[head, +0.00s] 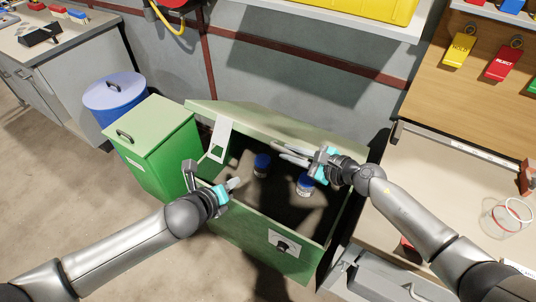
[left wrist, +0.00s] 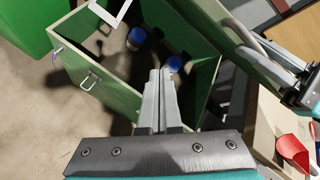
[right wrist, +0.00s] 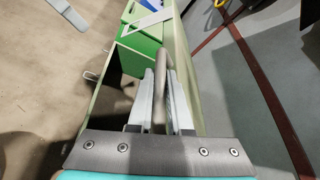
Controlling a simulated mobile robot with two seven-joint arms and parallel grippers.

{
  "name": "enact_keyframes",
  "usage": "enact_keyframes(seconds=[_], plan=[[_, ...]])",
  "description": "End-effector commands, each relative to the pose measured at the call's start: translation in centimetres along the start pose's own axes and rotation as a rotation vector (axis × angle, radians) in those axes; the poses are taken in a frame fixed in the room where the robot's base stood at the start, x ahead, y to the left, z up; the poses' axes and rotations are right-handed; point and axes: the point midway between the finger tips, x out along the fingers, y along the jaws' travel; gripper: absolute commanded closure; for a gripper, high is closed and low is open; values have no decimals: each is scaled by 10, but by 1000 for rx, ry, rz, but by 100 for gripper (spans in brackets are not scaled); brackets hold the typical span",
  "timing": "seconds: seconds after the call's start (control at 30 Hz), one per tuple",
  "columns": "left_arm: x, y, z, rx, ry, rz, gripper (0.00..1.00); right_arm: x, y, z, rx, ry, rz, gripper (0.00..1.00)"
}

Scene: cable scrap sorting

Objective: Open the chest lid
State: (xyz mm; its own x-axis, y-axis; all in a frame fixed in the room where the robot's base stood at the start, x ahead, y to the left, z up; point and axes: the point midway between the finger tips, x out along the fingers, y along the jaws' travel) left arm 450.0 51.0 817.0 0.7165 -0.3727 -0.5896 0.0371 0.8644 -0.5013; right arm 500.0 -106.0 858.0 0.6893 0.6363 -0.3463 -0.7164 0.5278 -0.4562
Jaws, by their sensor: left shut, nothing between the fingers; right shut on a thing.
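The green chest (head: 240,230) stands open in the middle of the head view, with its lid (head: 245,120) raised at the back. Two jars with blue caps, one (head: 262,162) left and one (head: 305,185) right, show inside. My right gripper (head: 285,150) is shut on the lid handle (right wrist: 160,85), a grey bar between its fingers in the right wrist view. My left gripper (head: 233,184) is shut and empty near the chest's front left rim. Its closed fingers (left wrist: 160,75) point over the chest opening in the left wrist view.
A lighter green bin (head: 155,150) and a blue barrel (head: 115,95) stand left of the chest. A workbench (head: 450,190) with a glass jar (head: 503,217) and an open drawer (head: 380,280) is on the right. A wall is behind the chest. Floor at the lower left is clear.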

Motion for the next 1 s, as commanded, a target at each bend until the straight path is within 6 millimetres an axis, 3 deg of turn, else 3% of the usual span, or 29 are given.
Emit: enact_keyframes(seconds=[0.03, 0.2, 0.5, 0.67, 1.0], plan=[[-9, -14, 6, 124, -3, -28, 100, 0, 0, 0, 1, -1, 1, 100], [-36, -45, 8, 478, -3, -90, 100, 0, 0, 1, 1, -1, 1, 100], [-58, -63, 3, 751, -3, -133, 100, 0, 0, 1, 1, -2, 1, 100], [-48, -65, 2, 760, -3, -135, 100, 0, 0, 1, 1, -2, 1, 100], [-3, -70, 1, 755, -4, -134, 100, 0, 0, 1, 0, -2, 1, 100]])
